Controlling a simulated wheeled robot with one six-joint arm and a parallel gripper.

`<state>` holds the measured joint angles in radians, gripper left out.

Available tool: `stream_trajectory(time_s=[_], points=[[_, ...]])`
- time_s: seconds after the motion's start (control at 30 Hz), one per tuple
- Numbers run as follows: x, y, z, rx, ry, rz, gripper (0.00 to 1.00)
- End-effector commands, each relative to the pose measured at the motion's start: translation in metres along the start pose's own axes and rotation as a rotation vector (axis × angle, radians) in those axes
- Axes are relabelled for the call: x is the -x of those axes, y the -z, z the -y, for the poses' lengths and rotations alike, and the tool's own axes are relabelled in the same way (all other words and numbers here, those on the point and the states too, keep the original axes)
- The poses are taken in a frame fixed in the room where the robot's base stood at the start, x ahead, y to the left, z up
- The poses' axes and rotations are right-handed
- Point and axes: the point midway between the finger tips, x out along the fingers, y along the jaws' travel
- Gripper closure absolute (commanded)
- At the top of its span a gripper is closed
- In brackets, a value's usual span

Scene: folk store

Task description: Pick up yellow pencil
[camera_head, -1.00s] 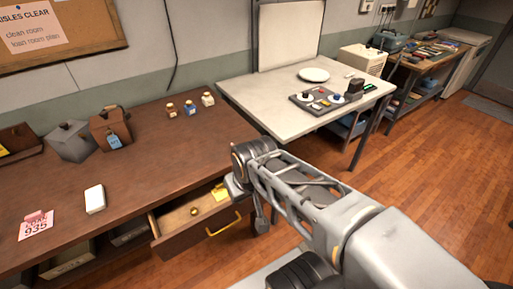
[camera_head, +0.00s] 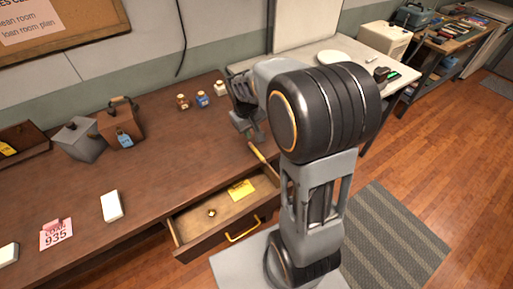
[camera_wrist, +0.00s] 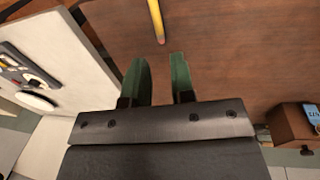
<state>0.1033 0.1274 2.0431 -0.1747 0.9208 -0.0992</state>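The yellow pencil (camera_head: 258,153) lies on the brown desk (camera_head: 185,150) near its right end, above the open drawer in the head view. In the wrist view the pencil (camera_wrist: 156,20) runs down from the top edge, its lower end just past the fingertips and in line with the gap between them. My gripper (camera_wrist: 160,62) is open, with two dark green fingers apart and nothing between them. In the head view my gripper (camera_head: 247,133) is close to the pencil; its height over the desk is hard to tell.
An open drawer (camera_head: 187,240) holds a yellow note (camera_head: 241,189) and a small round item. Small bottles (camera_head: 202,100) stand at the desk's back. A brown box (camera_head: 118,127) and grey box (camera_head: 78,141) stand left. A white table (camera_head: 300,55) adjoins at right.

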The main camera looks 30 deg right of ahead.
Motion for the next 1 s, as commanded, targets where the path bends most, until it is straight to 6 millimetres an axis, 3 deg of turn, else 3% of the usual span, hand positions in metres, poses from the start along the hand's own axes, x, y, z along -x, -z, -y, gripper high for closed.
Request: stream_trajectory(time_s=[0.13,0.5,0.83,1.0], points=[[-0.016,0.009,-0.006,0.014,-0.008,0.027,0.77],[-0.079,0.009,-0.007,0.018,-0.008,0.03,0.77],[-0.1,0.009,-0.007,0.018,-0.009,0.028,0.77],[-0.122,0.011,-0.008,0.018,-0.007,0.03,0.77]])
